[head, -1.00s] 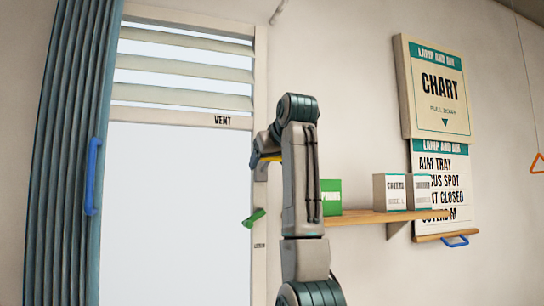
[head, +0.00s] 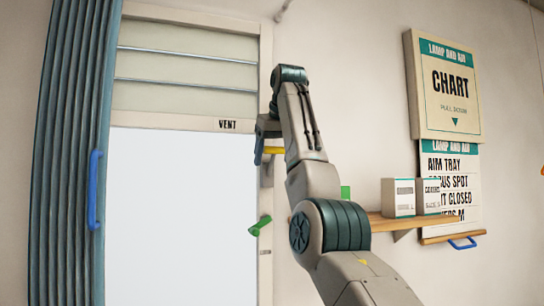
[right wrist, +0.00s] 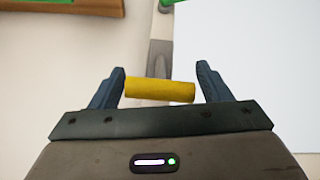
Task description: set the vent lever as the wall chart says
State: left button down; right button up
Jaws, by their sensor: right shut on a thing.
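The vent (head: 185,85) at the top of the window has its slats lying flat, with only thin lines between them. Its lever has a yellow handle (head: 274,150), which also shows in the right wrist view (right wrist: 160,90). My right gripper (head: 262,152) is shut on this handle, with a finger at each end (right wrist: 160,85). The wall chart (head: 450,180) hangs at the right, partly pulled down. Its readable lines include "AIM TRAY" and "T CLOSED"; my view of some line starts and the bottom line is blocked. My left gripper is out of view.
A green handle (head: 260,226) sits on the window frame below the lever. A wooden shelf (head: 385,226) with white boxes (head: 398,197) and a green box (head: 345,192) stands right of my arm. A blue curtain (head: 65,150) with a blue handle (head: 94,190) hangs left.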

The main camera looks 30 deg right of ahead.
jog(key=shift+w+d+r+g+p, duration=0.1)
jog(key=shift+w+r+g+p, duration=0.05)
jog(key=shift+r+g+p, duration=0.25)
jog(key=o, duration=1.3)
jog(key=shift+w, duration=0.1)
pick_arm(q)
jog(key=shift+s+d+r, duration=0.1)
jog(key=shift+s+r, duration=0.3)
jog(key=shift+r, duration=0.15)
pick_arm(e)
jog(key=shift+f, duration=0.1)
pick_arm(q)
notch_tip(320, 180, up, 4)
jog(key=p, duration=0.3)
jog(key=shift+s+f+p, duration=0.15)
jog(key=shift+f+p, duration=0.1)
jog(key=shift+p, duration=0.05)
pick_arm(e)
jog(key=v, duration=1)
jog(key=shift+d+r, duration=0.1)
jog(key=shift+r, duration=0.4)
